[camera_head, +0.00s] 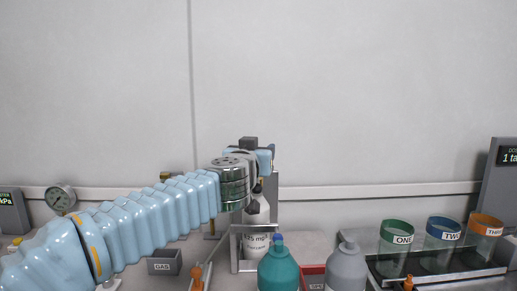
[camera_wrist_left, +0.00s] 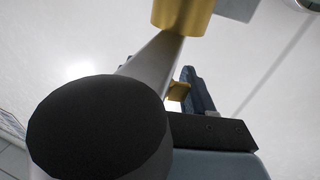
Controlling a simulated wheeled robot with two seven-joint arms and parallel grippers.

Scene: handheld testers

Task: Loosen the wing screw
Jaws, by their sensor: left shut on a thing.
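My left arm reaches in from the left in the head view, and its gripper (camera_head: 258,183) is at the upper part of a grey metal stand (camera_head: 274,205). It is shut on a small brass piece, which looks like the wing screw (camera_wrist_left: 178,92) in the left wrist view. The wrist and fingers hide most of the screw in the head view. A larger brass cylinder (camera_wrist_left: 183,15) and a grey rod (camera_wrist_left: 152,55) show beyond it. A large black round end (camera_wrist_left: 95,130) fills the lower left of the wrist view. My right gripper is out of view.
A white labelled container (camera_head: 256,243) stands at the stand's foot. A teal bottle (camera_head: 278,270) and a grey bottle (camera_head: 346,268) stand in front. Several coloured-rim jars, such as the green one (camera_head: 396,245), sit at right. A round gauge (camera_head: 60,197) is at left.

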